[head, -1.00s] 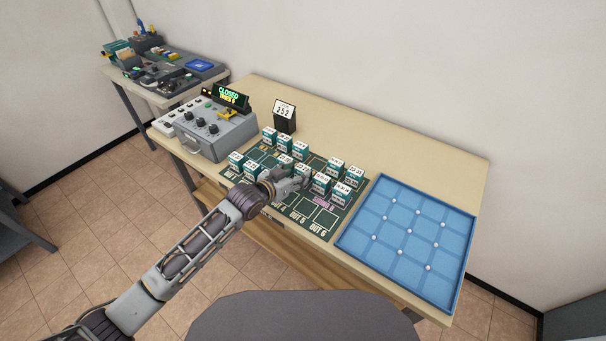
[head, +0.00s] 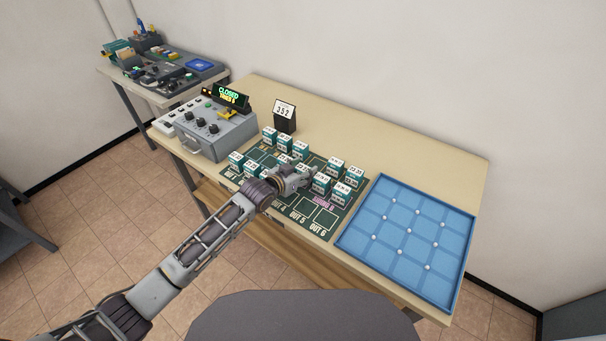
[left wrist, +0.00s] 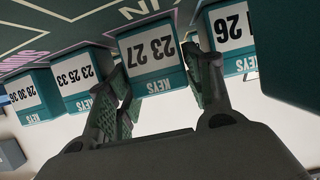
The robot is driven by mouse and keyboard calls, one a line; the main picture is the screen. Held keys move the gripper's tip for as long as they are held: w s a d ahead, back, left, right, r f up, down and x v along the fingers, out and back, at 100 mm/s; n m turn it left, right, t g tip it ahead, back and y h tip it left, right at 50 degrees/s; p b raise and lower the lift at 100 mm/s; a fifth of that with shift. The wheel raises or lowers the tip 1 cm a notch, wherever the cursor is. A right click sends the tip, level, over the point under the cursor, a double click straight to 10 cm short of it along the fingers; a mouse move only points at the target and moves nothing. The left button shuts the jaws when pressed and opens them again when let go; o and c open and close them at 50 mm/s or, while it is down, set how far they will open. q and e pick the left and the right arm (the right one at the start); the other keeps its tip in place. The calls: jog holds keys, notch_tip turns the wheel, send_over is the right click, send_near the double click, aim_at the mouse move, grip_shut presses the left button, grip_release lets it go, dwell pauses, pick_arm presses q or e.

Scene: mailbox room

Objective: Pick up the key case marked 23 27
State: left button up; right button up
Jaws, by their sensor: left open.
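The key case marked 23 27 (left wrist: 150,62) is a teal block with a white label, seen upside down in the left wrist view. It stands upright on the dark green mat (head: 327,217). My left gripper (left wrist: 162,78) is open, with one finger on each side of the case's lower part in the picture; I cannot tell if they touch it. In the head view my left gripper (head: 300,182) is over the mat among the cases and partly hides them. The right gripper is not in view.
A blue tray (head: 352,240) lies to the right.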

aim_at(302, 169)
pick_arm(q)
jog(key=shift+c, duration=0.2)
jog(key=c, duration=0.7)
jog(key=shift+r, duration=0.2)
jog(key=shift+r, duration=4.85)
